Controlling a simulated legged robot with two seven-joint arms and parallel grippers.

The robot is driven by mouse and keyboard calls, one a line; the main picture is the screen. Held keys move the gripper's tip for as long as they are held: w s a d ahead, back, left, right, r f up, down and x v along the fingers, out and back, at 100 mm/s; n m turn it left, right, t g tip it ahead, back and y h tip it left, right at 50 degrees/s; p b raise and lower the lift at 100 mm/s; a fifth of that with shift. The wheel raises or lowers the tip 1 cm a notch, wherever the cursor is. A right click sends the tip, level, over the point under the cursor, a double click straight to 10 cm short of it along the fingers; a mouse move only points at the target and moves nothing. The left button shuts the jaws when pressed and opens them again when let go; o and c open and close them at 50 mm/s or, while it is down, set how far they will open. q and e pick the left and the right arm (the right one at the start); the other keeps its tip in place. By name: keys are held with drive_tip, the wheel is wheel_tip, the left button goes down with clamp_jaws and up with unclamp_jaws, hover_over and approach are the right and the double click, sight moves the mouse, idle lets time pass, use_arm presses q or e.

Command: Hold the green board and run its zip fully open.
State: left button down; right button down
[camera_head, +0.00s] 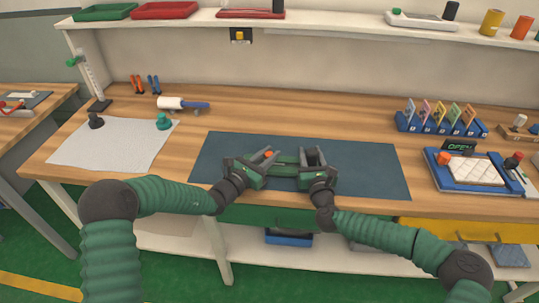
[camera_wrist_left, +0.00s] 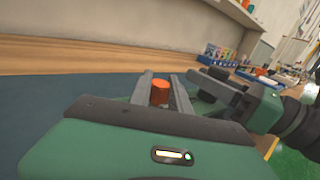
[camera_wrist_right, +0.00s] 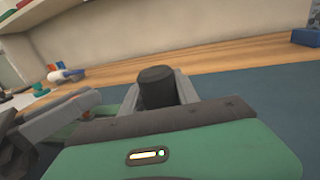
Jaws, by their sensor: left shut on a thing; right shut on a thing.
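The green board (camera_head: 287,164) lies on the dark blue mat (camera_head: 375,170), mostly hidden by my grippers. My left gripper (camera_head: 266,157) is at its left end, shut on an orange knob (camera_wrist_left: 160,93) that stands up between the fingers. My right gripper (camera_head: 313,157) is at its right end, shut on a dark round knob (camera_wrist_right: 156,88). I cannot tell which knob belongs to the zip. The zip's line and how far it is open are too small and covered to see.
A blue tray with a quilted white pad (camera_head: 475,170) and an OPEN sign (camera_head: 459,147) stands right of the mat. A blue card rack (camera_head: 440,121) is behind it. A white cloth (camera_head: 110,148) with small knobs lies left. The mat's sides are clear.

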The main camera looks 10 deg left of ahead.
sight(285, 165)
idle(0.5)
use_arm(q)
drive_tip(key=shift+w+d, duration=0.15)
drive_tip(key=shift+d, duration=2.55)
drive_tip(key=c, duration=1.2)
unclamp_jaws()
drive_tip(key=shift+a, duration=0.1)
drive_tip(key=v, duration=1.2)
drive_tip(key=shift+a+f, duration=0.1)
drive_tip(key=shift+a, duration=0.05)
drive_tip(key=shift+w, duration=0.1)
